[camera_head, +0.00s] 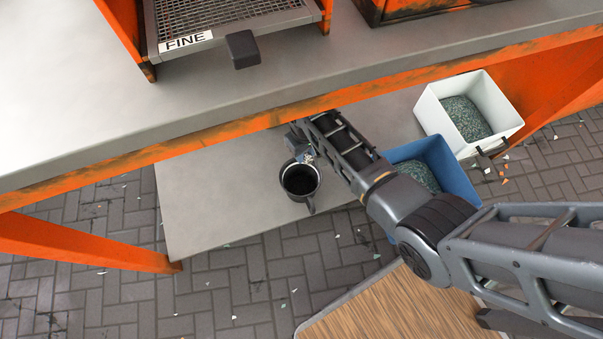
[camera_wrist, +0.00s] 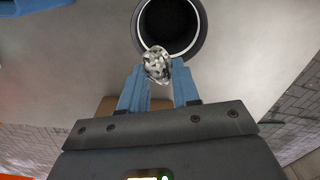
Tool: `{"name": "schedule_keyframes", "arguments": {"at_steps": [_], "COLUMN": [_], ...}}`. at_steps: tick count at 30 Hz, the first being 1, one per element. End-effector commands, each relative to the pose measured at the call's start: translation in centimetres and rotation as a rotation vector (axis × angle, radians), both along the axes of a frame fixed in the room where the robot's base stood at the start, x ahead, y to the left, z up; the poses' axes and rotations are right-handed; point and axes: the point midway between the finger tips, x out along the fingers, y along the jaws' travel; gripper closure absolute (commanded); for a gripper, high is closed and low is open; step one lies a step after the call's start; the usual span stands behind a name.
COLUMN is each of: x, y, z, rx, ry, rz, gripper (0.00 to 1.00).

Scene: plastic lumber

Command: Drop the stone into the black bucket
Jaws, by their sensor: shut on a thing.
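The black bucket (camera_head: 300,181) stands on the low grey shelf under the workbench, its dark mouth facing up. In the wrist view the bucket (camera_wrist: 170,24) is at the top centre, with a pale rim. My gripper (camera_wrist: 158,76) is shut on the stone (camera_wrist: 156,65), a small mottled grey and white lump between the blue fingertips. The stone overlaps the near rim of the bucket in the wrist view. In the head view my gripper (camera_head: 305,156) is at the far side of the bucket, partly hidden by my arm.
A blue bin (camera_head: 437,160) and a white bin (camera_head: 508,122), both holding greenish flakes, stand right of the bucket. The orange-edged workbench (camera_head: 90,130) overhangs the shelf (camera_head: 215,205). The shelf's left part is clear. Scraps lie on the paved floor.

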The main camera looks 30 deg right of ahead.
Motion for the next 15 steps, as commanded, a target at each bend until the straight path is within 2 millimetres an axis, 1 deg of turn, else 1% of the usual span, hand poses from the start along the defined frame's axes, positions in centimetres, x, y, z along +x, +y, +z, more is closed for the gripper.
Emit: {"name": "schedule_keyframes", "arguments": {"at_steps": [1,5,12,15], "x": [0.0,0.0,0.0,0.1], "y": [0.0,0.0,0.0,0.0], "z": [-0.7,-1.9,-4.6,-5.3], "rx": [0.000,0.000,0.000,0.000], "ry": [0.000,0.000,0.000,0.000], "rz": [0.000,0.000,0.000,0.000], "gripper": [0.99,0.99,0.99,0.99]}}
